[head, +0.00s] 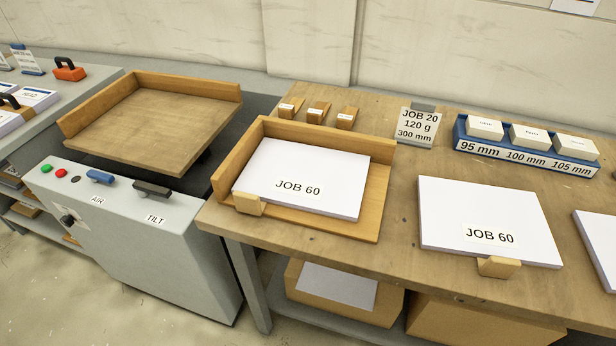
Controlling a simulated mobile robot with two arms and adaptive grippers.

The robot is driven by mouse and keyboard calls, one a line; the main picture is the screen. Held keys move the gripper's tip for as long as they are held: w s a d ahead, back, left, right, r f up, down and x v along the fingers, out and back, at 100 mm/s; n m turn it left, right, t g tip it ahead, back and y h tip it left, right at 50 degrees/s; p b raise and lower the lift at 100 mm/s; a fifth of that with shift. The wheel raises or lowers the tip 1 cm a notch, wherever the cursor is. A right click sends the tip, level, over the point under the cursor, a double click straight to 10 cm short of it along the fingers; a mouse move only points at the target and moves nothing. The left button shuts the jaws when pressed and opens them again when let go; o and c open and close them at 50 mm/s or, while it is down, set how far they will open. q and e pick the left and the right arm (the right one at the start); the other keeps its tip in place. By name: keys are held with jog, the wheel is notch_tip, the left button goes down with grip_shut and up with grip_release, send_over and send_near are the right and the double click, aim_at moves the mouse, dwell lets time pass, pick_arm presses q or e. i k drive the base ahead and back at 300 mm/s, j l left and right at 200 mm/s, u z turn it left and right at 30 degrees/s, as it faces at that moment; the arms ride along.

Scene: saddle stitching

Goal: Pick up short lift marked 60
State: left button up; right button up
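Two white paper stacks carry a "JOB 60" label. One stack (312,170) lies in a wooden corner tray (374,212) on the wooden table, with a small wooden block (249,204) at its front left corner. The other stack (488,213) lies directly on the table to the right, with a small wooden block (498,267) at its front edge. I cannot tell clearly which stack is shorter in height. Neither of my grippers is in view.
A "JOB 20" card (416,127) stands behind the stacks. A blue rack (527,157) holds white blocks. Another white stack (605,235) is cut off at the right edge. An empty wooden jogger tray (160,125) stands left above a grey control cabinet (150,235).

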aim_at(506, 230)
jog(key=z, duration=1.35)
